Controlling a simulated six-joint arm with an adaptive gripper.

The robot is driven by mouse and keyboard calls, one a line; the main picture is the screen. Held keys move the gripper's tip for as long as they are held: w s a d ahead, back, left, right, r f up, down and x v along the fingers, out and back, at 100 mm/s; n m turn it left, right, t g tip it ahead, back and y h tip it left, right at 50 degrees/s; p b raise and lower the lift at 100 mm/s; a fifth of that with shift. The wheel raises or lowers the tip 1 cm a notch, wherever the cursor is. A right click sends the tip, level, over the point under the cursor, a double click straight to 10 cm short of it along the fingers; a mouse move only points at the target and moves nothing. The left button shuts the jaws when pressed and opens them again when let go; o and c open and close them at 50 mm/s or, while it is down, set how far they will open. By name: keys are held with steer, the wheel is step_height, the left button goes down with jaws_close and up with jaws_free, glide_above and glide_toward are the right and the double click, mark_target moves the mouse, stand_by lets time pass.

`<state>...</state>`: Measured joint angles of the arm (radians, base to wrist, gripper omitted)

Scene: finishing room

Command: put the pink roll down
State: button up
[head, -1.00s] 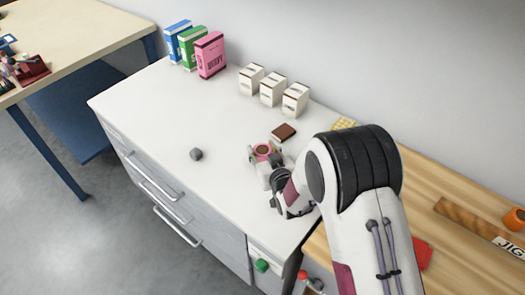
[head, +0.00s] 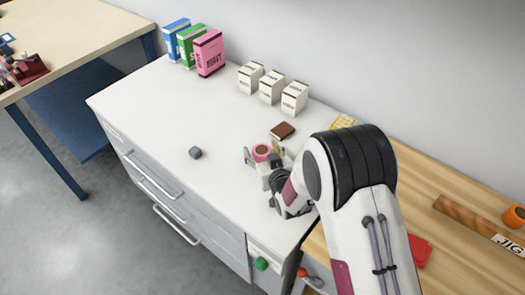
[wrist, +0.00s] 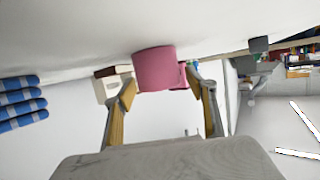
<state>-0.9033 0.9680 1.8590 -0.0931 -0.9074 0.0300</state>
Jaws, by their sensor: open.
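The pink roll (head: 262,149) stands upright on the white worktop (head: 160,108), with a dark centre on its top. In the wrist view, where the worktop shows along the top, the pink roll (wrist: 158,68) sits between the spread finger ends. My gripper (head: 264,156) is open around the roll, with a finger out to each side.
A brown block (head: 282,130) lies just behind the roll. Several white boxes (head: 270,87) and blue, green and pink boxes (head: 209,54) stand along the wall. A small grey block (head: 195,152) lies to the left. The worktop between is clear.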

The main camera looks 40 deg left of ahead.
steer(key=shift+r, duration=0.2)
steer(key=shift+v, duration=6)
steer(key=w+d+r+m+t+h, duration=0.1)
steer(key=w+d+r+h, duration=0.1)
steer(key=w+d+r, duration=0.3)
steer(key=w+d+r+m+h, duration=0.2)
steer(key=w+d+r, duration=0.15)
steer(key=d, duration=0.35)
steer(key=d+r+m+h, duration=0.15)
steer(key=d+r, duration=0.25)
steer(key=d, duration=0.4)
steer(key=d+r+m+h, duration=0.1)
steer(key=d+r+h, duration=0.15)
steer(key=d, duration=0.45)
steer(key=s+d+r+m+g+h, duration=0.1)
steer(key=s+d+r+m, duration=0.15)
steer(key=s+d, duration=0.4)
steer(key=s+d+r+m+h, duration=0.1)
steer(key=s+d+r, duration=0.2)
steer(key=d, duration=0.6)
steer(key=s+d+m+g, duration=0.1)
steer(key=s+d, duration=0.2)
steer(key=s, duration=0.4)
steer(key=s+d+r+m+g+h, duration=0.1)
steer(key=s+d, duration=0.3)
steer(key=s, duration=0.3)
steer(key=shift+s+r+h, duration=0.2)
steer(key=shift+r+h, duration=0.05)
steer(key=shift+h, duration=0.05)
